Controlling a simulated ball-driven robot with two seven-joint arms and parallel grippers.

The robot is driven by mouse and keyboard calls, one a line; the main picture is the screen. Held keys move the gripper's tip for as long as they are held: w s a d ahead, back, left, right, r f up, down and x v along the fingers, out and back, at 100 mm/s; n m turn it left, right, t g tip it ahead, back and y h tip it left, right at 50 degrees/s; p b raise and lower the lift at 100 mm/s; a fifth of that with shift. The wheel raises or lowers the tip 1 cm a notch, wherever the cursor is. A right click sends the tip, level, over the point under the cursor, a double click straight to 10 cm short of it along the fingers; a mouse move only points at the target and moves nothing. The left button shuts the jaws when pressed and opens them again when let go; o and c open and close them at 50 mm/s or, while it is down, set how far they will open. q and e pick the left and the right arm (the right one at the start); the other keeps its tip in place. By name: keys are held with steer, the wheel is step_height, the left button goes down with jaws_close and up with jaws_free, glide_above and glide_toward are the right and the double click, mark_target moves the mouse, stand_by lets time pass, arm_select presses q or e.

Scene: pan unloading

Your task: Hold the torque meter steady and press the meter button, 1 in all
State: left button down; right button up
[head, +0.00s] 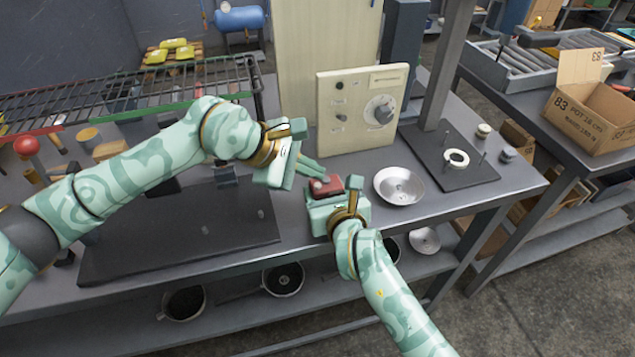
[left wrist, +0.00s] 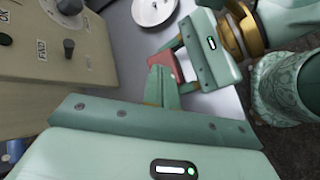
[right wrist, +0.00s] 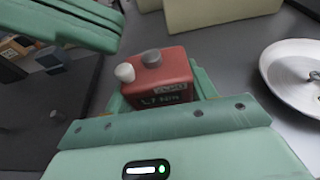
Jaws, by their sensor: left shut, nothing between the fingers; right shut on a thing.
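The torque meter is a small red box (head: 326,187). In the right wrist view the meter (right wrist: 162,82) has a white round button (right wrist: 124,72) and a grey round knob (right wrist: 151,57) on top, and a front readout of about 1.7 Nm. My right gripper (head: 332,193) is shut on the meter, one finger on each side, close to the bench top. My left gripper (head: 320,172) is shut and empty, its fingertips just behind and left of the meter. In the left wrist view the fingertips (left wrist: 160,76) overlap the meter (left wrist: 165,65); I cannot tell whether they touch it.
A cream panel with a dial (head: 335,140) stands behind the grippers. A silver dish (head: 412,183) sits to the right, close to my right gripper. A dark plate with pegs (head: 430,150) lies farther right. A dark mat (head: 180,255) covers the left front bench.

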arm_select(q)
steer(key=shift+f, duration=0.1)
steer(key=shift+f, duration=0.3)
steer(key=shift+f, duration=0.4)
stand_by(0.8)
stand_by(0.3)
steer(key=shift+r, duration=0.85)
steer(key=shift+r, duration=2.5)
arm_select(e)
steer(key=o, duration=1.2)
